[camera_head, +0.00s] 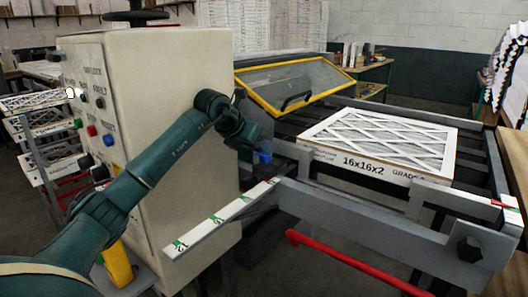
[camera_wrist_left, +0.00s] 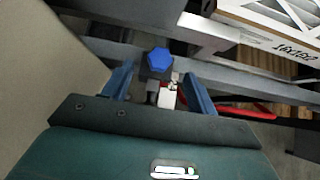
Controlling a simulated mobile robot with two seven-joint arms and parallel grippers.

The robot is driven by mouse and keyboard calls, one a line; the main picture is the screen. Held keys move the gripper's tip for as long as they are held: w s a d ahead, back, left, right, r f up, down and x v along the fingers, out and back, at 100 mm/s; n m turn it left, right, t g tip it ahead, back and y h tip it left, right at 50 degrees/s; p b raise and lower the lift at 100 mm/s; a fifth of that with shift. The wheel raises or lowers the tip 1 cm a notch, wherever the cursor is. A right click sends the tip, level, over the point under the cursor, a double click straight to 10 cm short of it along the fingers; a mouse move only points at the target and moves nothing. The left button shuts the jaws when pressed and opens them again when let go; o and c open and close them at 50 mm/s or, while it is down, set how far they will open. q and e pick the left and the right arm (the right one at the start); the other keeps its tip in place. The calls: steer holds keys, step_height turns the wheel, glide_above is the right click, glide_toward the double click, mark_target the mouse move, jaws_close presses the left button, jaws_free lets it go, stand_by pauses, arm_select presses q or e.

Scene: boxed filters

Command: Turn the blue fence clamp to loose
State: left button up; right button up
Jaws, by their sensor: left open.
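The blue fence clamp (camera_wrist_left: 159,60) is a faceted blue knob on a dark block at the fence, in the upper middle of the left wrist view. In the head view a small blue part of the clamp (camera_head: 265,157) shows just below my left gripper (camera_head: 258,146). My left gripper is open, and its two blue fingers (camera_wrist_left: 160,78) point toward the knob from either side, with a gap to it. Whether they touch it cannot be told in the head view. My right gripper is in neither view.
A white scale bar (camera_head: 222,218) with green marks runs below the clamp. A boxed filter (camera_head: 375,176) lies on the grey frame at right. A tilted clear guard (camera_head: 300,80) with a yellow rim stands behind. A beige control cabinet (camera_head: 165,100) is close at left. A red bar (camera_head: 345,262) crosses the front.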

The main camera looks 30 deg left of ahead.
mark_target(263, 155)
arm_select(q)
steer(key=x, duration=0.4)
steer(key=shift+w, duration=0.1)
steer(key=shift+w+f, duration=0.35)
steer(key=c, duration=1)
